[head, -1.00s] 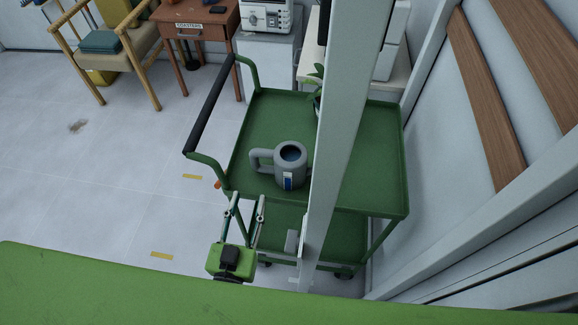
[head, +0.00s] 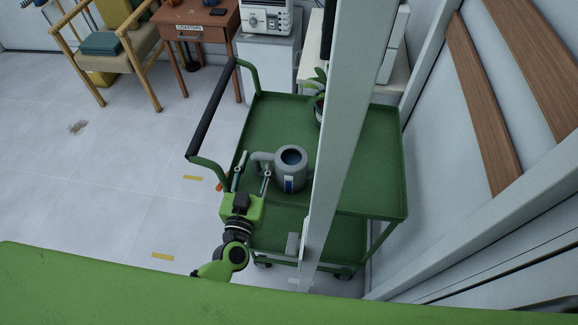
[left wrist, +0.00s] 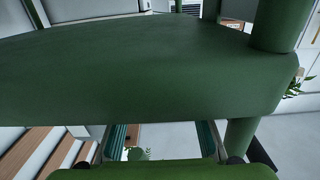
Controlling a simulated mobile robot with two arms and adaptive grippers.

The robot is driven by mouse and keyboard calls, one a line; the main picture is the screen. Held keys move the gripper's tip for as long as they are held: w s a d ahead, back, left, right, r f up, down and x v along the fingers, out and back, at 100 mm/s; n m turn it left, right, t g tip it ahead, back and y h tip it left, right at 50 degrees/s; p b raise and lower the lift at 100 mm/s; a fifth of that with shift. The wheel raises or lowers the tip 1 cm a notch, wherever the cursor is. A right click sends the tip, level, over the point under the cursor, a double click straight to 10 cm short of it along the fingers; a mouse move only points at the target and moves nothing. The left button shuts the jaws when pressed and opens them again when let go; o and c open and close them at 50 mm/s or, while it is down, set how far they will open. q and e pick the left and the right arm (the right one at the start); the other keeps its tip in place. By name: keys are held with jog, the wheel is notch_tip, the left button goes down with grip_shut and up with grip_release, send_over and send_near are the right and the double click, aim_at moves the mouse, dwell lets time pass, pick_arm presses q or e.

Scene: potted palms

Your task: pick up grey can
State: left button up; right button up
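The grey can (head: 288,172), with a thick side handle and a blue label, stands upright on the top tray of the green cart (head: 265,120). My left gripper (head: 253,166) is raised at the cart's near left corner, beside the can's handle. Its two thin fingers are apart, and the head view does not show whether either touches the can. In the left wrist view the fingers (left wrist: 162,138) are also apart, with a broad dark green surface across the picture. I cannot make out the can there. My right gripper is out of view.
A pale upright post (head: 345,130) hides part of the cart. A potted plant (head: 314,86) stands toward the back of the cart. The cart's black push handle (head: 212,110) rises at left. Open floor (head: 120,170) lies left of the cart.

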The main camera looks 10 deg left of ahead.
pick_arm(q)
grip_shut()
jog(key=shift+r, duration=0.15)
